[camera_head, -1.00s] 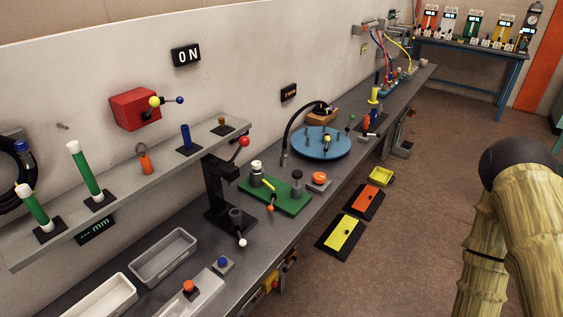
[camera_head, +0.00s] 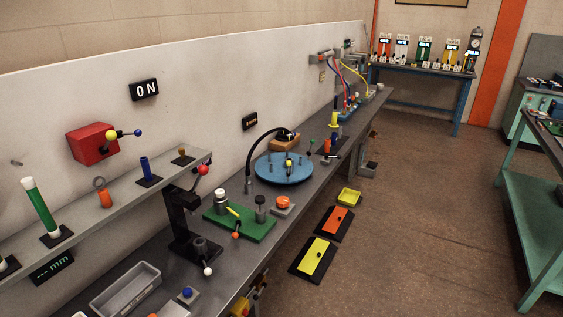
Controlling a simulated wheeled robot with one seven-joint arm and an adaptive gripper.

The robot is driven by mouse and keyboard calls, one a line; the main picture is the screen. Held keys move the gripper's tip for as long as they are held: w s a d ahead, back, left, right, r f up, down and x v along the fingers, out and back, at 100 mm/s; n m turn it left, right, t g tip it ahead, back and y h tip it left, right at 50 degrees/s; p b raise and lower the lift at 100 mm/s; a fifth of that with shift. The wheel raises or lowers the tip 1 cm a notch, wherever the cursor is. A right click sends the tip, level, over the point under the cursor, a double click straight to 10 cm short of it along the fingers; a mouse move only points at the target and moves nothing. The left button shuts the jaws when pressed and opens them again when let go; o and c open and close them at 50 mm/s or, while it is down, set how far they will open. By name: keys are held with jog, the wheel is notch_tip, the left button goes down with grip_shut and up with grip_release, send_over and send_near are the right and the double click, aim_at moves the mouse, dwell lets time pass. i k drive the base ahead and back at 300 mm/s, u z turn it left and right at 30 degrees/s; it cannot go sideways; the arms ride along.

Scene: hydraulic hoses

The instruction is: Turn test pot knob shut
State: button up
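I cannot tell for certain which item is the test pot. A round blue plate (camera_head: 272,171) with several small posts lies on the long grey bench, and a yellow knob (camera_head: 289,163) stands near its middle. A black hose (camera_head: 250,150) arches beside it. A green base (camera_head: 225,226) in front carries two upright grey fittings, a yellow bar (camera_head: 233,212) and an orange-red ball (camera_head: 236,236). Whether any knob is open or shut is too small to tell. My gripper is not in view.
A black press (camera_head: 185,215) with a red ball handle stands left of the green base. A red box (camera_head: 92,144) is on the wall. Yellow (camera_head: 316,255) and orange (camera_head: 335,223) pedals lie on the floor. The brown floor (camera_head: 430,220) is open up to a green bench (camera_head: 545,190).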

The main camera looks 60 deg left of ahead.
aim_at(219, 192)
jog(key=z, duration=0.15)
jog(key=i, duration=1.05)
jog(key=u, duration=2.75)
